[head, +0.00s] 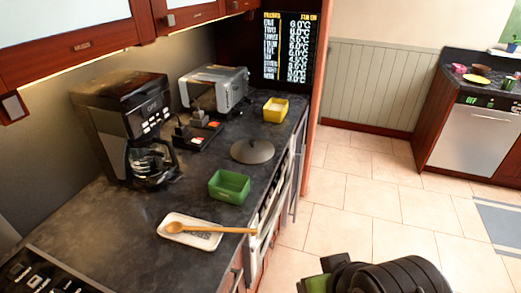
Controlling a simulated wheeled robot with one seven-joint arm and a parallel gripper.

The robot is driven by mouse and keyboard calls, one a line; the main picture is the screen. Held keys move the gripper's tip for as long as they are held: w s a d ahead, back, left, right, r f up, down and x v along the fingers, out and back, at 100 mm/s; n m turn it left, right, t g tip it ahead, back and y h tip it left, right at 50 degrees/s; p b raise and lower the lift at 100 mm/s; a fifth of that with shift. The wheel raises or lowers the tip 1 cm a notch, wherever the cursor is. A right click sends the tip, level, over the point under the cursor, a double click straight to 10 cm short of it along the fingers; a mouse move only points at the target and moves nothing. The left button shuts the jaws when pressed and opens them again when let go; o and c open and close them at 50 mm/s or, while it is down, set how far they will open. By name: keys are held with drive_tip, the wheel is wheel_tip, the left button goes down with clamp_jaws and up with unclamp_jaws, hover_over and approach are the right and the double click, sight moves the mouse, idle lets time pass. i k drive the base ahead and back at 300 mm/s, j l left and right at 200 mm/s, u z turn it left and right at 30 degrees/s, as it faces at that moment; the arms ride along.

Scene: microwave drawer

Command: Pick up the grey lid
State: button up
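Part of my arm shows at the bottom right, over the floor and well apart from the lid. My gripper's fingertips cannot be made out, so whether it is open or shut does not show.
A green container (229,187), a yellow container (275,110) and a spoon rest (189,231) with a wooden spoon (208,229) stand on the counter (130,220). A coffee maker (125,130) and toaster (214,90) stand along the wall. The tiled floor (345,195) at right is open.

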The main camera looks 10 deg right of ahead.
sight(250, 151)
drive_tip(key=k+u, duration=0.1)
drive_tip(key=u, duration=2.85)
drive_tip(key=k+l, duration=0.15)
drive_tip(key=l, duration=0.25)
drive_tip(key=k+l, duration=0.15)
drive_tip(key=l, duration=0.3)
drive_tip(key=k+l, duration=0.1)
drive_tip(key=l, duration=0.3)
drive_tip(key=k+l+u, duration=0.1)
drive_tip(key=l, duration=0.35)
drive_tip(key=k+l, duration=0.2)
drive_tip(key=l, duration=0.2)
drive_tip(key=k+l, duration=0.15)
drive_tip(key=l, duration=0.25)
drive_tip(key=k+l, duration=0.2)
drive_tip(key=l, duration=0.25)
drive_tip(key=k+l, duration=0.15)
drive_tip(key=l, duration=0.25)
drive_tip(key=u, duration=0.05)
